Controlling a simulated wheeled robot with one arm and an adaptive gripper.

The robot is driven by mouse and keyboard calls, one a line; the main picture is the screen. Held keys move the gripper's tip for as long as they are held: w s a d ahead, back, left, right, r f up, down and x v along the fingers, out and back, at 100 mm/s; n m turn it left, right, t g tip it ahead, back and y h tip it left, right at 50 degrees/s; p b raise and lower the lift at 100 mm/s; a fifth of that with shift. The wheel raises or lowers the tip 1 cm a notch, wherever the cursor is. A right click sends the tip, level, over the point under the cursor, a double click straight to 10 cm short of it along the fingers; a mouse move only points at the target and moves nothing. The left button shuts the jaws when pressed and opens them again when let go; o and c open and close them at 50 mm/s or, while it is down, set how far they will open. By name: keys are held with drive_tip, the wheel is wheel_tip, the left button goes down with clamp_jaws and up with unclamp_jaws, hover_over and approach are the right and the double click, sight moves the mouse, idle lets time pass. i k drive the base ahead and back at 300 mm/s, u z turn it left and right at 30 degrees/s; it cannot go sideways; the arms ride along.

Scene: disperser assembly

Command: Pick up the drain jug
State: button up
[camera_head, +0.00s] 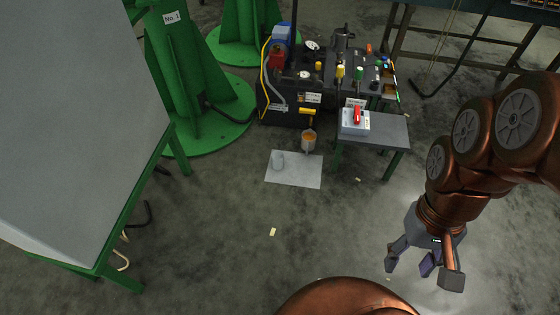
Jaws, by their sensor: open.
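Two small vessels are near the machine, and I cannot tell for sure which is the drain jug. A jug with orange-brown contents (309,141) is below a yellow handle at the machine's front.
The dark machine (325,78) has hoses, valves and coloured knobs. A small grey table (385,133) with a red-switched box (355,120) stands right of the jugs. Green pillars (185,70) and a large grey-topped stand (75,120) are at left. The middle floor is mostly clear.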

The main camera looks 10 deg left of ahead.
sight(309, 139)
drive_tip(key=k, duration=0.6)
drive_tip(key=u, duration=0.5)
drive_tip(key=i, duration=0.65)
drive_tip(key=u, duration=0.5)
drive_tip(key=i, duration=1.05)
drive_tip(key=z, duration=0.25)
